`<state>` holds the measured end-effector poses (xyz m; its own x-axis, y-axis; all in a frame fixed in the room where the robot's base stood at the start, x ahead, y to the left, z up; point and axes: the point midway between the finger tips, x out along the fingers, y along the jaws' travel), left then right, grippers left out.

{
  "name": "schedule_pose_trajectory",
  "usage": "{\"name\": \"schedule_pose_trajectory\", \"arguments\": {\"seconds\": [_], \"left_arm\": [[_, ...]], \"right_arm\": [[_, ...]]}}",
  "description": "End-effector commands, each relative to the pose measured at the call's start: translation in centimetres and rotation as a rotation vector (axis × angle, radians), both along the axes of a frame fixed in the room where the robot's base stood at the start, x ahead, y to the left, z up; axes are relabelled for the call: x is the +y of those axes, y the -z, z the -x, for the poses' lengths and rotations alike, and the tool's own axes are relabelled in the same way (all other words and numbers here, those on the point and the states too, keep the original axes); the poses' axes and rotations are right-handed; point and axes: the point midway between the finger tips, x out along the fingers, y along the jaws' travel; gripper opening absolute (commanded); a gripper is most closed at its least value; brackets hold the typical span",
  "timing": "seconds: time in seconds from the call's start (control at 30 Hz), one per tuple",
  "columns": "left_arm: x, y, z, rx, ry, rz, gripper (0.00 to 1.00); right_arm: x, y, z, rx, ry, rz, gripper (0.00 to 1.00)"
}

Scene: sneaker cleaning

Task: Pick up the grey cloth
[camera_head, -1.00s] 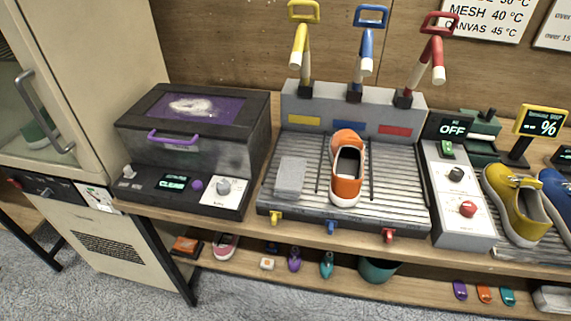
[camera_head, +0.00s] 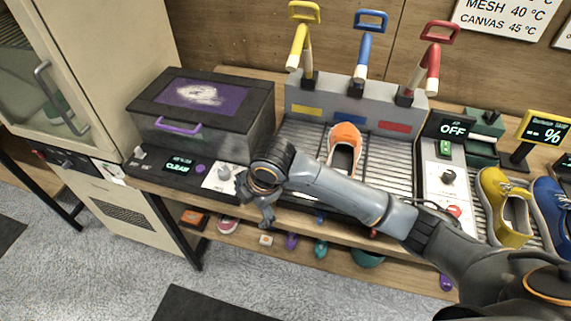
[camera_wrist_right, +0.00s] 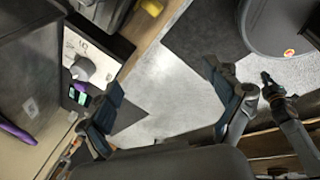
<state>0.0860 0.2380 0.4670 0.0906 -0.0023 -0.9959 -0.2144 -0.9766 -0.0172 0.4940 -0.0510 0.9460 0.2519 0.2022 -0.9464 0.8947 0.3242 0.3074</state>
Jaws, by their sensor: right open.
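The grey cloth is not visible now. In the earlier head view it lay flat on the left part of the slatted tray (camera_head: 390,190), beside the orange shoe (camera_head: 344,140). My right wrist and forearm now cover that spot. My right gripper (camera_head: 262,213) is in front of the tray's left front corner, near the counter edge, pointing down. In the right wrist view its fingers (camera_wrist_right: 166,115) are spread apart with grey floor between them and nothing held. A dark jointed arm (camera_wrist_right: 285,105) at the right of that view looks like my left arm; its jaws are unclear.
A dark box with a purple handle (camera_head: 178,127) stands left of the tray. A control box reading OFF (camera_head: 445,190) and yellow shoe (camera_head: 505,205) stand right. Yellow, blue and red handled tools (camera_head: 364,50) rise behind. Small items lie on the shelf below.

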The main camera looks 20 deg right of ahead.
Motion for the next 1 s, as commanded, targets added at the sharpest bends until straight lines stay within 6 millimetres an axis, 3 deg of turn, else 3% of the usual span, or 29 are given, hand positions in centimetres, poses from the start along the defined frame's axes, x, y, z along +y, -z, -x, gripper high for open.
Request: {"name": "schedule_pose_trajectory", "arguments": {"seconds": [0.1,0.3,0.5,0.67,1.0], "left_arm": [[0.1,-0.4,0.0,0.0,0.0,-0.001,0.0],[0.0,-0.8,0.0,0.0,-0.001,0.0,0.0],[-0.3,-0.9,0.0,0.0,-0.002,0.003,0.0],[-0.4,-1.2,0.0,0.0,-0.003,0.004,0.0],[-0.4,-2.3,0.0,0.0,-0.003,0.004,0.0]], "right_arm": [[-2.4,-3.8,-2.9,-0.041,-0.204,0.169,0.91],[-7.2,-9.2,-6.1,-0.031,-0.448,0.407,0.91],[-9.8,-11.9,-7.2,-0.005,-0.541,0.504,0.91],[-10.3,-11.3,-7.5,0.005,-0.553,0.517,0.91],[-11.3,-5.3,-9.0,0.003,-0.551,0.515,0.91]]}}
